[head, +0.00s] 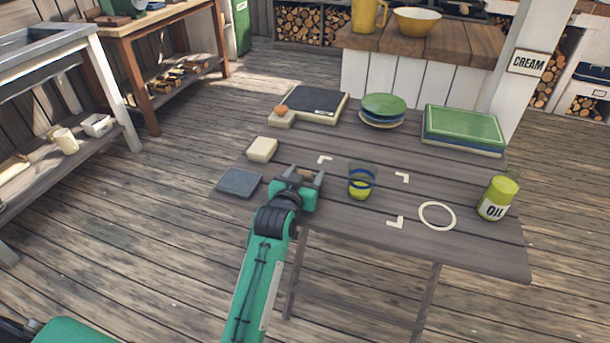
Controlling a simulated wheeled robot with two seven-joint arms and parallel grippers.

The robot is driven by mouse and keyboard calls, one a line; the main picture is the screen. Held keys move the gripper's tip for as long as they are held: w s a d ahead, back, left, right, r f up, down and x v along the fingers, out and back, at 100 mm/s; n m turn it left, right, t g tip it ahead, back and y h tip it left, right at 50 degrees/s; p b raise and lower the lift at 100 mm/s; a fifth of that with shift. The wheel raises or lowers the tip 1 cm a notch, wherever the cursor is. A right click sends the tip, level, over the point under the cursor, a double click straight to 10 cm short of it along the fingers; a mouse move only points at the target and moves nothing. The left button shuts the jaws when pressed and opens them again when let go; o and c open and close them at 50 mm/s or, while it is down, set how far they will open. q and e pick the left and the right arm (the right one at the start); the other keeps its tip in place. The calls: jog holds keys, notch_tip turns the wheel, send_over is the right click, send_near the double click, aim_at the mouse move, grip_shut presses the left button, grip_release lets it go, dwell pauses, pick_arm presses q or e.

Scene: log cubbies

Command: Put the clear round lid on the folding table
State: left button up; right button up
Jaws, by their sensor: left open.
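The folding table (330,221) stands in front of me, with dark wooden planks for a top. I cannot make out a clear round lid for certain. A pale ring (437,216) lies flat at the table's right front, with planks showing inside it; I cannot tell if it is a rim or a painted mark. My left gripper (304,176) is open over the table's left front part, beside a glass (362,181) with a blue band. A small brown patch shows between its fingers; I cannot tell what it is. My right gripper is not in view.
A green-capped oil jar (498,198) stands at the right edge. Stacked green plates (384,107), a green tray (463,130) and a dark board (314,104) line the back. A cream block (262,150) and grey slab (239,182) lie left.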

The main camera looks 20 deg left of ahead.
pick_arm(q)
jog(key=shift+s+r, duration=0.15)
jog(key=shift+s, duration=0.3)
jog(key=s, duration=0.3)
jog(key=s+r, duration=0.1)
jog(key=s, duration=0.2)
jog(key=s+p, duration=0.1)
jog(key=s, duration=0.2)
jog(key=shift+s+a+r, duration=0.15)
jog(key=shift+s+r, duration=0.1)
jog(key=shift+s, duration=0.1)
jog(key=shift+s+r, duration=0.1)
jog(key=shift+s, duration=0.55)
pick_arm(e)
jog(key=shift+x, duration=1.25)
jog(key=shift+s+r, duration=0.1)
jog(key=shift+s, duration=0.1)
